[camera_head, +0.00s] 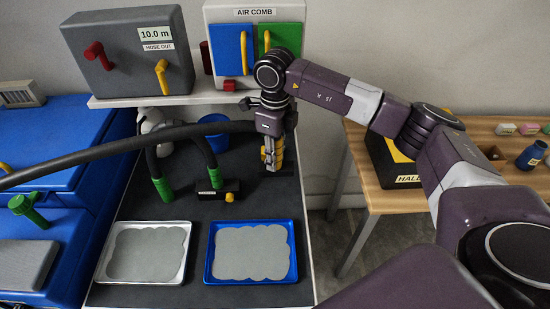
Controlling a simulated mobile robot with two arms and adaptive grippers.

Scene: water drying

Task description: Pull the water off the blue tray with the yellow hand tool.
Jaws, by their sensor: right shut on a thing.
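The blue tray (250,281) lies flat at the front right of the dark bench top. A grey, wavy-edged patch of water (250,252) covers most of its floor. My right gripper (271,160) is behind the tray, towards the back right of the bench, and points down. It is shut on the yellow hand tool (279,158), which the fingers partly hide. The tool's lower end is dark and close to the bench top; I cannot tell if it touches. My left gripper is not in view.
A white tray (101,271) with a similar grey patch lies left of the blue one. Behind them are a black block (205,194) with a yellow knob, green-ended hoses (201,147) and a blue bucket (211,119). A thick black hose (85,157) crosses from the left.

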